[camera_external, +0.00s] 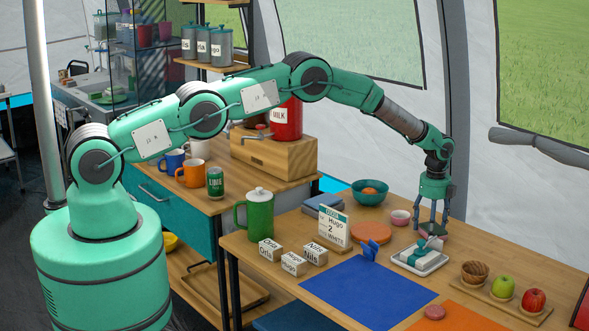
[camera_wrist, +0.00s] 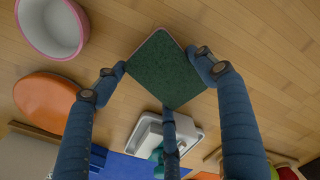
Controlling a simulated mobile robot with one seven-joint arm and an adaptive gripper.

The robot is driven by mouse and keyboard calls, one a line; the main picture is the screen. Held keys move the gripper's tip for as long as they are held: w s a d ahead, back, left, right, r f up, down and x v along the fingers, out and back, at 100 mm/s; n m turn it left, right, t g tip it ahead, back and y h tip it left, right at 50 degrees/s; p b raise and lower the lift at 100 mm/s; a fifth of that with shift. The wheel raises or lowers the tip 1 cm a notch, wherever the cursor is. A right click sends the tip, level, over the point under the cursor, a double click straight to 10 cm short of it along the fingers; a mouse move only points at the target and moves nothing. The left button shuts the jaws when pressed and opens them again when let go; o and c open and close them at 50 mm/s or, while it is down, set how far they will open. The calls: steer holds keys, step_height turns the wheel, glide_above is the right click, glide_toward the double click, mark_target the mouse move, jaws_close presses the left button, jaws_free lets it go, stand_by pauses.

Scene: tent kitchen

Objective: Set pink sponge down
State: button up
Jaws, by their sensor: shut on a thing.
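My gripper (camera_external: 432,228) points down over the back of the table, just behind the white tray (camera_external: 437,265). Its blue fingers are shut on the pink sponge (camera_external: 436,242). In the wrist view the sponge's dark green pad (camera_wrist: 164,70) faces the camera between the fingers (camera_wrist: 163,85), and its pink side is mostly hidden. The white tray also shows in the wrist view (camera_wrist: 195,141), below the sponge and partly behind a finger. I cannot tell whether the sponge touches the table.
A pink-and-white bowl (camera_external: 400,217) and an orange disc (camera_external: 371,232) lie left of the gripper. A teal bowl (camera_external: 368,196) stands behind them. A board (camera_external: 504,303) with a wooden bowl and two apples is at right. A blue mat (camera_external: 355,290) lies in front.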

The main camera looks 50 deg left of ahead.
steer(key=shift+f, duration=0.15)
steer(key=o, duration=0.4)
steer(key=shift+o, duration=0.2)
step_height(320, 180, up, 12)
steer(key=p, duration=0.1)
steer(key=shift+r+p, duration=0.2)
steer(key=shift+p, duration=0.1)
stand_by(0.5)
